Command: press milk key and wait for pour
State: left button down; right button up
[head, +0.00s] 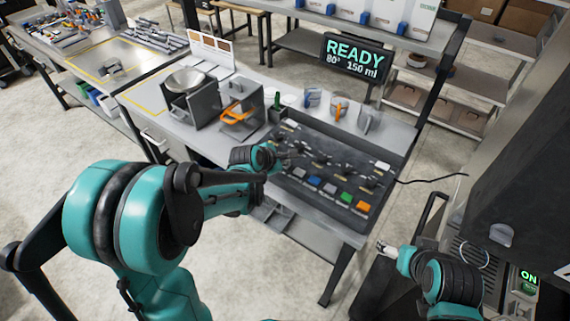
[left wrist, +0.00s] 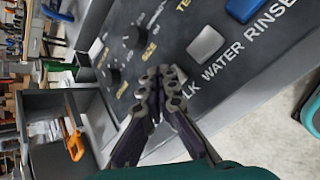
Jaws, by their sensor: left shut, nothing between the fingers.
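The dispenser's dark panel (head: 330,165) has a row of coloured keys along its front edge. In the left wrist view the letters "LK" (left wrist: 189,88) show beside my fingertips, and the milk key itself is hidden behind them. The grey water key (left wrist: 205,43) and blue rinse key (left wrist: 243,10) are in the clear beyond. My left gripper (head: 287,160), also in the left wrist view (left wrist: 161,82), is shut and empty over the panel. I cannot tell if it touches the key. The display (head: 354,57) reads READY, 80°, 150 ml. My right gripper (head: 384,247) is right of the bench, its fingers too small to judge.
Several dark knobs (left wrist: 132,37) stand on the panel behind the keys. A machine with an ON light (head: 528,277) is at right.

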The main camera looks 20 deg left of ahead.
pick_arm(q)
jog(key=shift+f, duration=0.3)
jog(key=shift+r, duration=0.1)
dwell(0.3)
jog(key=shift+r+p, duration=0.45)
jog(key=shift+r, duration=0.4)
notch_tip(320, 180, up, 5)
jog(key=p, duration=0.4)
